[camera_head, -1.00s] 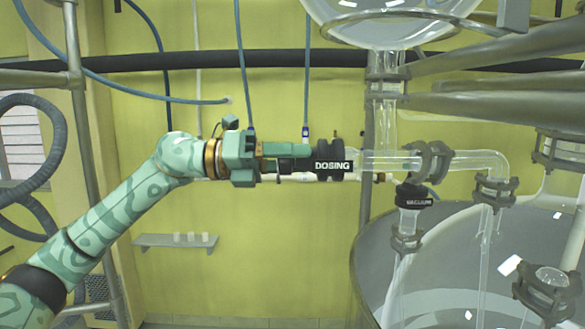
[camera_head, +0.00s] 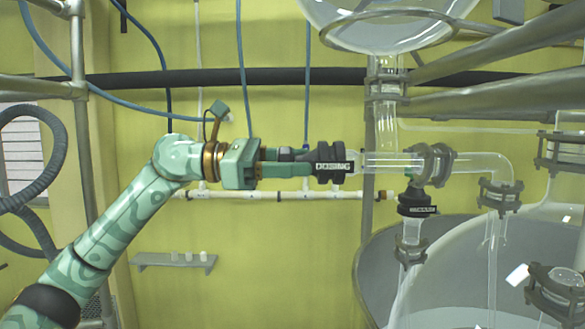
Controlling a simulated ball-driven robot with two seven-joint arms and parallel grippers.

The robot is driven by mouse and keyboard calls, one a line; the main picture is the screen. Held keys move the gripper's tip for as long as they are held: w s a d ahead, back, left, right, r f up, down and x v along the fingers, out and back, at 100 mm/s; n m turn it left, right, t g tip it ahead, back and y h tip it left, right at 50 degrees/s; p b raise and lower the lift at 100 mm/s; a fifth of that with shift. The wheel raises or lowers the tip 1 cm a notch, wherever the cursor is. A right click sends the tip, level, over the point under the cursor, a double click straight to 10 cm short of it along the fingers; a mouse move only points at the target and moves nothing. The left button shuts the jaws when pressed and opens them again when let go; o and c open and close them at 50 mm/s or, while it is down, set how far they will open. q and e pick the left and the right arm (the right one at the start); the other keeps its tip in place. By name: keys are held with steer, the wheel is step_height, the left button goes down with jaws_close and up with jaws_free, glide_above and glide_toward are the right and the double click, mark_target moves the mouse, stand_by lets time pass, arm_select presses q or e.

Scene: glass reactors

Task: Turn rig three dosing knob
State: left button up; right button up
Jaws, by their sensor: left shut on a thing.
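The black dosing knob (camera_head: 323,163) sits at the left end of a horizontal glass tube (camera_head: 390,160). Its white lettering is turned and hard to read now. My left gripper (camera_head: 311,163) comes in from the left, with its green fingers level with the knob, and is shut on it. The fingertips are partly hidden against the knob. My right gripper does not show.
A black vacuum knob (camera_head: 416,203) hangs just below the glass tube joint. A large glass vessel (camera_head: 385,15) is above, and a big grey vessel (camera_head: 372,262) stands at lower right. A small shelf (camera_head: 172,262) is on the yellow wall.

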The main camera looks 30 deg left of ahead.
arm_select(q)
steer(key=shift+d+f+m, duration=0.1)
steer(key=shift+f+m, duration=0.15)
steer(key=shift+m, duration=0.35)
steer(key=o, duration=0.8)
steer(key=shift+o, duration=1)
steer(key=shift+r, duration=0.1)
steer(key=b+v, duration=0.5)
steer(key=v, duration=1.1)
steer(key=shift+a, duration=0.35)
